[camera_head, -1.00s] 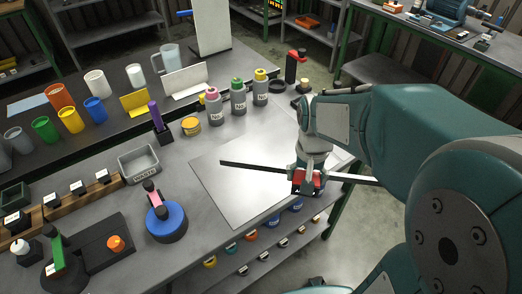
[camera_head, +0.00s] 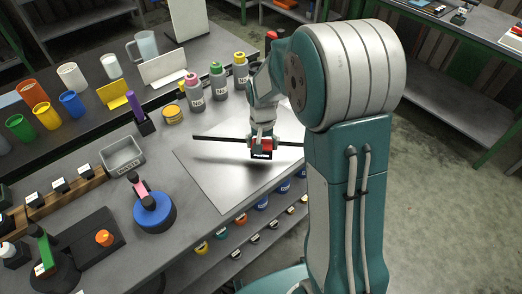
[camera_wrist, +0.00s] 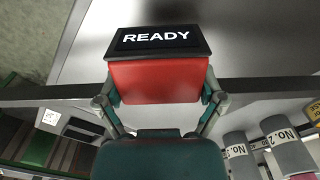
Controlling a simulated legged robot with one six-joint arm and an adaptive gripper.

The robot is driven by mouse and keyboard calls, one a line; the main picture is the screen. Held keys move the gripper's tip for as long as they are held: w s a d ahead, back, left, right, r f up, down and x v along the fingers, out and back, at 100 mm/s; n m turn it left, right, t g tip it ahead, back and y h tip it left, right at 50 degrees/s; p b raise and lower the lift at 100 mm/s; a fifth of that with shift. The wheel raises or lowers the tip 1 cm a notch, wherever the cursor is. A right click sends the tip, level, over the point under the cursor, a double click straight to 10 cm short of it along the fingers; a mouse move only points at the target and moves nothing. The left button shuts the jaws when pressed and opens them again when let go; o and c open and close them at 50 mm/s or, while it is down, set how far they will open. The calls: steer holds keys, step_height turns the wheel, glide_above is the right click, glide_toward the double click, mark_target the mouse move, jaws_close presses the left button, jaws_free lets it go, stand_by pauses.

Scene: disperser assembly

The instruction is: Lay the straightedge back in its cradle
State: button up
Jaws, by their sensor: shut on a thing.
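The straightedge is a long, thin dark bar (camera_head: 218,139) with a red grip block (camera_head: 266,144). My gripper (camera_head: 262,141) is shut on this block and holds the bar roughly level above the pale square plate. A shadow on the plate below suggests a gap under it. In the wrist view the red block (camera_wrist: 160,82) sits between my fingers (camera_wrist: 160,97), with a black READY label (camera_wrist: 157,38) on it. The bar (camera_wrist: 45,95) runs out to both sides. I cannot make out the cradle; my arm hides part of the bench's right end.
The pale plate (camera_head: 225,185) lies flat on the bench. Several capped bottles (camera_head: 217,82) stand behind it. A blue round holder (camera_head: 155,214), a grey WASTE tray (camera_head: 122,154) and a yellow tin (camera_head: 173,115) stand to the left. A lower shelf (camera_head: 222,247) holds several small jars.

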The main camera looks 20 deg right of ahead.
steer(key=shift+w+a+f, duration=0.1)
steer(key=shift+w+f, duration=0.3)
steer(key=shift+f, duration=1.55)
steer(key=o, duration=1)
steer(key=shift+f, duration=0.1)
